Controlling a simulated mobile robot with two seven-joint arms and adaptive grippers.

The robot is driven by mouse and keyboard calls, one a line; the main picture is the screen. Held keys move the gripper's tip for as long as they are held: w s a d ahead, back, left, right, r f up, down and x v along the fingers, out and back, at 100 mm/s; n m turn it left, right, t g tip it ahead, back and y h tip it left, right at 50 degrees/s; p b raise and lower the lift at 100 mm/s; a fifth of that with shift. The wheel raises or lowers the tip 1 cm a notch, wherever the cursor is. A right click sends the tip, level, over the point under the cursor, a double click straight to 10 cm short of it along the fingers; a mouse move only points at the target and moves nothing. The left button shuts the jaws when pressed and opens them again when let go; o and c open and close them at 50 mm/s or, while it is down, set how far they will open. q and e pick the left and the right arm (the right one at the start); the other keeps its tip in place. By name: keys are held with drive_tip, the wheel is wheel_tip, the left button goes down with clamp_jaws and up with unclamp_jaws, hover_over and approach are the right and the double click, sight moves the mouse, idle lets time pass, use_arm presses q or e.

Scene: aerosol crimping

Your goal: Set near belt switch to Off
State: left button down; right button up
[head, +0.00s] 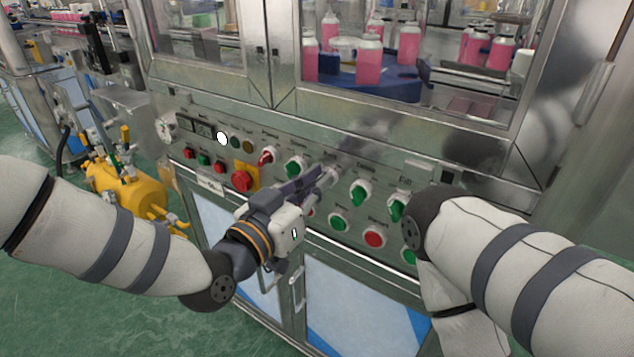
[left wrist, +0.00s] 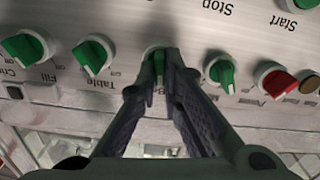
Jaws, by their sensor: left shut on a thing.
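A row of rotary switches runs along the steel panel. My left gripper (head: 328,175) is at this row, and its fingers are closed on a green switch knob (left wrist: 158,66), seen between the fingertips in the left wrist view. In the head view the gripper hides this knob. Its label is mostly covered; what shows seems to begin with B. In the upside-down wrist view, the green switch labelled Table (left wrist: 93,55) is to the left of the held knob, and another green switch (left wrist: 222,70) is to its right. My right gripper is out of view.
A red switch (head: 265,157) and a red emergency button (head: 242,180) on a yellow plate sit left of my gripper. Push buttons, including a red one (head: 375,237), lie below the row. Pink bottles (head: 369,60) stand behind glass above. A yellow tank (head: 127,192) is at left.

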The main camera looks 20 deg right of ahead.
use_arm(q)
drive_tip(key=shift+w+f+n, duration=0.1)
drive_tip(key=shift+n, duration=2)
drive_tip(key=c, duration=1.7)
unclamp_jaws()
drive_tip(key=shift+a, duration=0.1)
drive_tip(key=v, duration=1.2)
